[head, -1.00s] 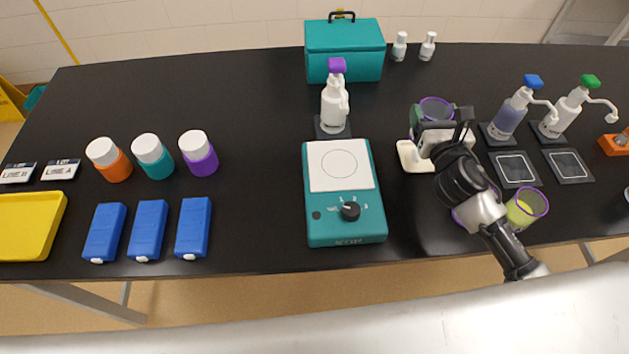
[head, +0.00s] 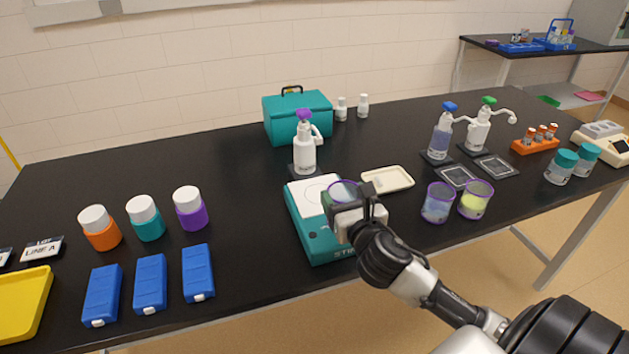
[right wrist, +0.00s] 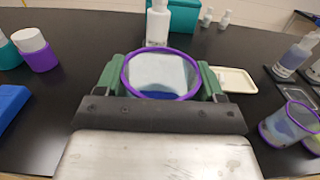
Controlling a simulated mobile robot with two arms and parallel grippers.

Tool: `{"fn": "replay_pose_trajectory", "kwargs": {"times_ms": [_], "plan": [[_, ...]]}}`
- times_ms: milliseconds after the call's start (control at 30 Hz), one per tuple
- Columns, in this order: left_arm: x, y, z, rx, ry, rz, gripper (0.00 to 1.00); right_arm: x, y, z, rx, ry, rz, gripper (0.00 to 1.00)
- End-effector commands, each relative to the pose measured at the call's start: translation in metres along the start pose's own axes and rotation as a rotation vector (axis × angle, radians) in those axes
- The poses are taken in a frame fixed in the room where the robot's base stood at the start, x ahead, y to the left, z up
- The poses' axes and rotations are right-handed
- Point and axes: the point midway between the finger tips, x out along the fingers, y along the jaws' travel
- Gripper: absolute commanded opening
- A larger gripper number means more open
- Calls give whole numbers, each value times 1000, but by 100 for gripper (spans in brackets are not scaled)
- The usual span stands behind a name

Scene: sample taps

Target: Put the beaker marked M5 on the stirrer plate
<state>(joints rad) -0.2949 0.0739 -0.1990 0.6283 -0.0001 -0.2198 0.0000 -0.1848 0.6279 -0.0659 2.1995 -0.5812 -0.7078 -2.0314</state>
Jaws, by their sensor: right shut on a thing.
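My right gripper (head: 352,211) is shut on a beaker with a purple rim (head: 343,191). In the right wrist view the held beaker (right wrist: 161,75) sits upright between the green finger pads, with some blue at its bottom. No M5 mark can be read. The teal stirrer plate (head: 309,226) has a white square top, partly hidden by the gripper and beaker. The beaker appears over the plate's right part; whether it touches the top cannot be told. My left gripper is not in view.
Two more purple-rimmed beakers, one bluish (head: 438,203) and one yellow (head: 475,200), stand to the right. A cream tray (head: 388,180) lies behind the gripper. A white pump bottle (head: 305,150) stands just behind the stirrer. Blue boxes (head: 150,284) lie to the left.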

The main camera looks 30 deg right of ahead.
Motion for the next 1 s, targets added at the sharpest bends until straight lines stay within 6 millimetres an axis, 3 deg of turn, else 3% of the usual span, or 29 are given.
{"fn": "replay_pose_trajectory", "kwargs": {"times_ms": [300, 500, 700, 1000], "plan": [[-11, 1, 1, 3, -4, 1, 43, 84, 0, 3, 5, -2, -2, 38], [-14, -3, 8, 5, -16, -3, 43, 125, 0, 2, 3, -1, -2, 38], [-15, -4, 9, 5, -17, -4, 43, 140, 1, -2, 2, 1, 0, 38], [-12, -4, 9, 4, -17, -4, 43, 139, 1, -35, 3, 1, 0, 38]]}}
